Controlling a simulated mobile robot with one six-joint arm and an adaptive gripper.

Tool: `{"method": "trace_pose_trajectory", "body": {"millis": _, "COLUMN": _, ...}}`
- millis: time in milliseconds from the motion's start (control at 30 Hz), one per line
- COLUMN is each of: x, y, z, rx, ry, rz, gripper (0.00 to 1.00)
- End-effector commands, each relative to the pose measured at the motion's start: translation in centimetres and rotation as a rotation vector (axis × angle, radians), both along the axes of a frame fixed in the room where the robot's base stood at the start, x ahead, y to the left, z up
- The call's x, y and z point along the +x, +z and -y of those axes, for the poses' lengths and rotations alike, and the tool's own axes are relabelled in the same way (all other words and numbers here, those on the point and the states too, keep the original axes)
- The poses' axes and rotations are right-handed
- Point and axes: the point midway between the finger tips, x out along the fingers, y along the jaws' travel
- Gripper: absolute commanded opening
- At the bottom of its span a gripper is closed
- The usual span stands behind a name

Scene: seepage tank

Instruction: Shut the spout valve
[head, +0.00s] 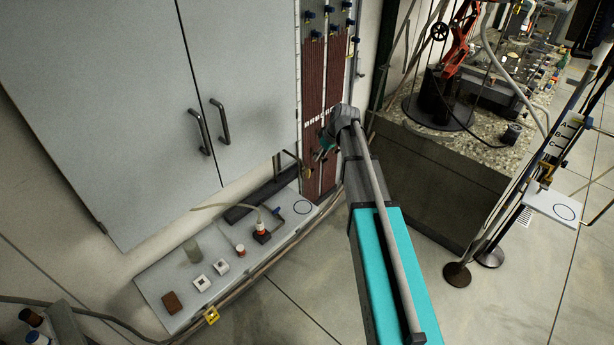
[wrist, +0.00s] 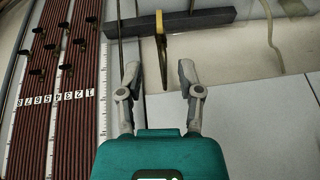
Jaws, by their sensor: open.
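In the wrist view, a narrow yellow handle (wrist: 160,22), which looks like the spout valve's lever, stands in front of a dark bar. A thin brownish curved piece hangs below it. In the head view, a small yellowish part (head: 308,172) at the end of a thin dark pipe shows just below and left of my gripper. My gripper (wrist: 159,72) is open and empty, its two fingers apart on either side of the line to the yellow handle. The handle appears beyond the fingertips. In the head view, my gripper (head: 321,152) is small and partly hidden by my wrist.
A manometer board (head: 325,90) with reddish-brown tubes stands close behind my gripper. A grey cabinet (head: 160,100) is at left. A low white shelf (head: 225,292) below holds small containers, switches and a hose. A speckled-top bench (head: 430,180) stands at right.

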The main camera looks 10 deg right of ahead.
Motion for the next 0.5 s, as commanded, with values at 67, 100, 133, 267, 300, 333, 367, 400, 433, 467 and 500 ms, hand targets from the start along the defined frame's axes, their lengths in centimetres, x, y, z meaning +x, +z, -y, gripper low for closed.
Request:
{"method": "trace_pose_trajectory", "body": {"millis": 67, "x": 0.2, "y": -1.0, "z": -0.2, "rx": 0.000, "ry": 0.000, "rz": 0.000, "gripper": 0.47}}
{"method": "trace_pose_trajectory", "body": {"millis": 100, "x": 0.3, "y": -1.3, "z": -0.3, "rx": 0.000, "ry": 0.000, "rz": 0.000, "gripper": 0.47}}
{"method": "trace_pose_trajectory", "body": {"millis": 133, "x": 0.4, "y": -1.6, "z": -0.4, "rx": 0.000, "ry": 0.000, "rz": 0.000, "gripper": 0.47}}
{"method": "trace_pose_trajectory", "body": {"millis": 267, "x": 0.6, "y": -2.5, "z": -0.7, "rx": 0.000, "ry": 0.000, "rz": 0.000, "gripper": 0.47}}
{"method": "trace_pose_trajectory", "body": {"millis": 300, "x": 0.7, "y": -2.8, "z": -0.8, "rx": 0.000, "ry": 0.000, "rz": 0.000, "gripper": 0.47}}
{"method": "trace_pose_trajectory", "body": {"millis": 333, "x": 0.8, "y": -3.1, "z": -0.9, "rx": 0.000, "ry": 0.001, "rz": 0.000, "gripper": 0.47}}
{"method": "trace_pose_trajectory", "body": {"millis": 367, "x": 0.8, "y": -3.3, "z": -1.0, "rx": 0.000, "ry": 0.001, "rz": 0.000, "gripper": 0.47}}
{"method": "trace_pose_trajectory", "body": {"millis": 400, "x": 0.9, "y": -3.6, "z": -1.1, "rx": 0.000, "ry": 0.001, "rz": 0.000, "gripper": 0.47}}
{"method": "trace_pose_trajectory", "body": {"millis": 433, "x": 1.0, "y": -3.8, "z": -1.2, "rx": 0.000, "ry": 0.001, "rz": 0.000, "gripper": 0.47}}
{"method": "trace_pose_trajectory", "body": {"millis": 467, "x": 1.0, "y": -4.0, "z": -1.2, "rx": 0.000, "ry": 0.001, "rz": 0.000, "gripper": 0.47}}
{"method": "trace_pose_trajectory", "body": {"millis": 500, "x": 1.1, "y": -4.3, "z": -1.3, "rx": -0.001, "ry": 0.002, "rz": 0.001, "gripper": 0.47}}
